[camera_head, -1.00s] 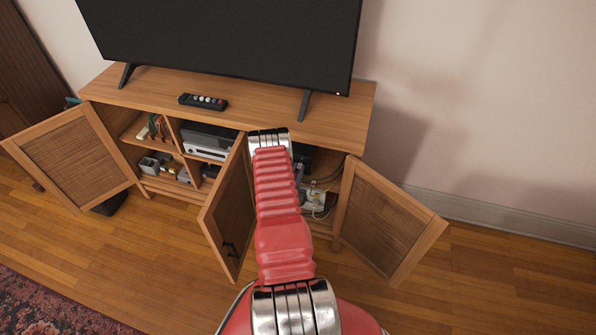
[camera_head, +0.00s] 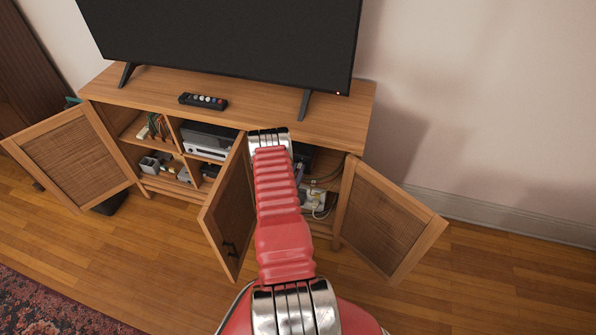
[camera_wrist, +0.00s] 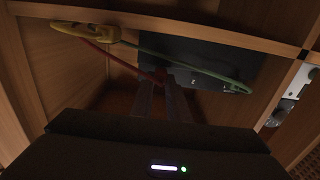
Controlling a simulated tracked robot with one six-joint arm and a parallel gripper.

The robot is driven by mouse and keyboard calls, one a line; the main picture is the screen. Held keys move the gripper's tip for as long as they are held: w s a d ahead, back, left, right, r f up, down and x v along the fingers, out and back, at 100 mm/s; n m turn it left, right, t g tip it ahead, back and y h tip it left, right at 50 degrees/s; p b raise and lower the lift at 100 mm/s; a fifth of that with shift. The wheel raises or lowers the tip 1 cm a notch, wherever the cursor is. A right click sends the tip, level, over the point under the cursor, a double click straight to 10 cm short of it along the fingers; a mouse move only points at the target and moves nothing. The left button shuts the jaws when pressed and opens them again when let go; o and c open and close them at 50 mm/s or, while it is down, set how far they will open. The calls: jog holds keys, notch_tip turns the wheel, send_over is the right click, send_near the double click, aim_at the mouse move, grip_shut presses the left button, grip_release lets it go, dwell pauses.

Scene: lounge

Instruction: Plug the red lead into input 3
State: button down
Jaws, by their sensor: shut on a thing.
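In the wrist view, my gripper (camera_wrist: 163,92) reaches toward a dark box (camera_wrist: 208,65) inside the cabinet. Its two dark fingers are shut on the end of the red lead (camera_wrist: 120,64), which shows as a small red patch at the fingertips, close to the box. The lead runs up left toward a yellow piece (camera_wrist: 78,30). The box's inputs and their numbers cannot be made out, nor whether the plug touches the box. In the head view my arm hides the gripper and most of the box.
A green lead (camera_wrist: 205,68) crosses in front of the box. A white power strip (camera_wrist: 292,98) is at the right. In the head view, open cabinet doors stand either side of my arm, the middle door (camera_head: 229,215) close left, the right door (camera_head: 385,218) farther off.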

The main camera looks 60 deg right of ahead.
jog(key=shift+w+d, duration=0.1)
jog(key=shift+d, duration=0.75)
dwell(0.4)
jog(key=c, duration=1.6)
grip_release()
jog(key=shift+c, duration=0.2)
jog(key=s+a, duration=0.2)
jog(key=a, duration=1.1)
jog(key=shift+a, duration=0.3)
jog(key=shift+s, duration=0.15)
